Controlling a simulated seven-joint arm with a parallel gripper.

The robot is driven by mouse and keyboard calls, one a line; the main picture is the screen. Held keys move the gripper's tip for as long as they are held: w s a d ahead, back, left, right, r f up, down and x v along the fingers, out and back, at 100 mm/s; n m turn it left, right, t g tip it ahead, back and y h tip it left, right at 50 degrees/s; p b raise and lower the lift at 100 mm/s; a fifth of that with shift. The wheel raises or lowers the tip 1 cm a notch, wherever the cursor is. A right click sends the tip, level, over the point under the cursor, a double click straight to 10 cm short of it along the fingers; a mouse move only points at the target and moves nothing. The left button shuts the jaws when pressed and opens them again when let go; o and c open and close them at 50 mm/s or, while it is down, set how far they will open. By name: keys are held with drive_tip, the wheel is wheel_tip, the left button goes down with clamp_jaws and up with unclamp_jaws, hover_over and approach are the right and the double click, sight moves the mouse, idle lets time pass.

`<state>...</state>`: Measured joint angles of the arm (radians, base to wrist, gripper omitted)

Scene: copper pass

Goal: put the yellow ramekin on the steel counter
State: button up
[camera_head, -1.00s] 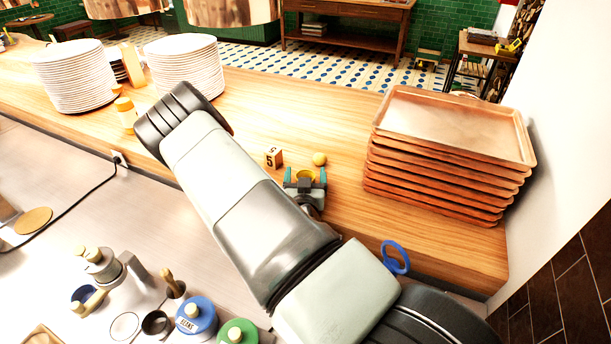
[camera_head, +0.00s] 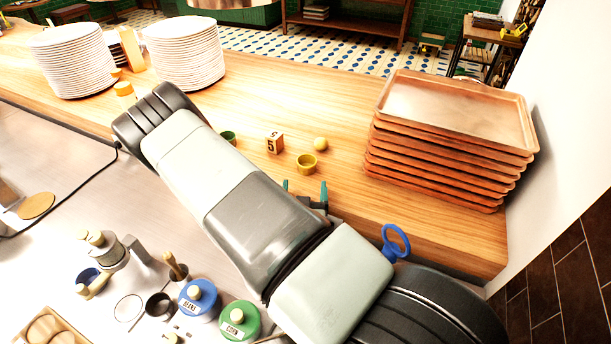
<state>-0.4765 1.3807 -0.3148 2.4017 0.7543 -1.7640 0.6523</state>
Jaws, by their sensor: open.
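My arm hides part of the gripper's body. The steel counter (camera_head: 75,180) is the lower pale grey surface at the left and front, partly hidden by my arm.
Copper trays (camera_head: 445,150) are stacked at right, white plates (camera_head: 185,55) at left. Canisters (camera_head: 197,297) crowd the counter's front; its left middle has bare room.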

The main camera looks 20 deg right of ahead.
sight(304, 168)
idle(0.4)
drive_tip(key=w+d+g, duration=0.1)
drive_tip(key=w, duration=0.2)
drive_tip(key=w+d+m+g+h, duration=0.1)
drive_tip(key=w+d, duration=0.1)
drive_tip(key=w, duration=0.1)
drive_tip(key=w+d+m+h, duration=0.1)
drive_tip(key=w, duration=0.3)
drive_tip(key=shift+d+f+g, duration=0.2)
drive_tip(key=shift+f+g, duration=0.2)
